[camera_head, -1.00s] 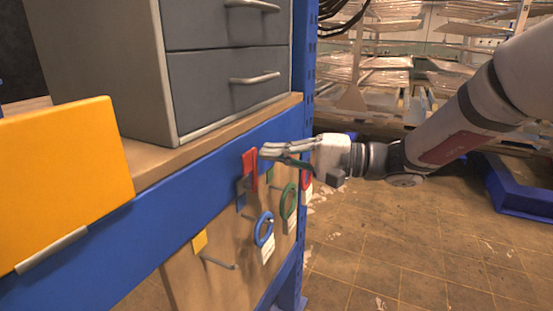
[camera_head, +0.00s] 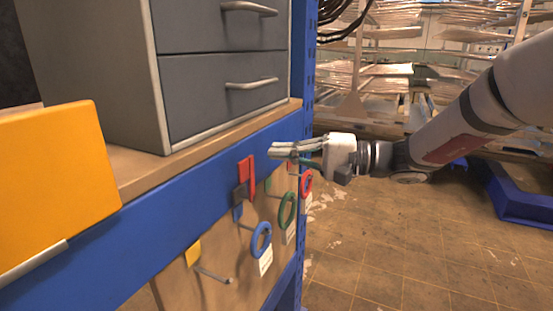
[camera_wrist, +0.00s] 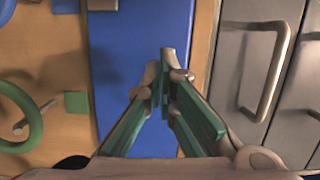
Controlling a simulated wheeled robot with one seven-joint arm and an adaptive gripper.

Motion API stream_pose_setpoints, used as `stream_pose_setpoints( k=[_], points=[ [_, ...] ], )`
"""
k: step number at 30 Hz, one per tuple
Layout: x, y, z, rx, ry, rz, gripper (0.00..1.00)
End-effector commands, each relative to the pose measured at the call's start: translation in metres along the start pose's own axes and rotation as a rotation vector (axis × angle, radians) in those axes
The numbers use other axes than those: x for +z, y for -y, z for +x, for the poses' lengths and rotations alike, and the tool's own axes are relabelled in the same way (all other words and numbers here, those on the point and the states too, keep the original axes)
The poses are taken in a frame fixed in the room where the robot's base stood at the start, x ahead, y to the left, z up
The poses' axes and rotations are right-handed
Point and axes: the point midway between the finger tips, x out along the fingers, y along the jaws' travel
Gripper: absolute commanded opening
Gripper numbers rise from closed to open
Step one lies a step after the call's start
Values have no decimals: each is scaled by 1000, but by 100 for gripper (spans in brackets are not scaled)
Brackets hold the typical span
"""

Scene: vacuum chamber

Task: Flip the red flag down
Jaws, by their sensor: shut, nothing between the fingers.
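The red flag (camera_head: 246,176) is on the front of the blue beam (camera_head: 180,207) in the head view. It is an upright red piece with a grey bracket at its lower left. My gripper (camera_head: 273,151) is just right of the flag and slightly above its middle, with a small gap between them in the picture. The fingers are closed and empty. In the wrist view, my gripper (camera_wrist: 165,70) has its fingertips together over the bare blue beam (camera_wrist: 120,60). The red flag is not visible there.
Below the beam, a blue ring (camera_head: 261,241), a green ring (camera_head: 287,210) and a red ring (camera_head: 306,184) hang on a wooden board. A grey drawer cabinet (camera_head: 222,90) stands above the beam. A yellow bin (camera_head: 55,175) is at left. Open floor lies to the right.

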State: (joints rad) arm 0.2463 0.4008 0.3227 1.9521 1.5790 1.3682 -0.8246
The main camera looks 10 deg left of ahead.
Motion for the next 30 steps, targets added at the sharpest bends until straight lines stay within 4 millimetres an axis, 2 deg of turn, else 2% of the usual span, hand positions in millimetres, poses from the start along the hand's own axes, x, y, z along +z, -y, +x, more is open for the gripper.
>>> stream_pose_setpoints(
  k=[1,6,12,18,30],
  points=[
    [0,0,-16,3,-7,3,0],
    [1,0,-53,2,-6,4,0],
    [1,-1,-84,2,-4,3,0],
    [2,-1,-97,2,-1,3,0],
    [6,-1,-97,12,7,3,0]
  ],
)
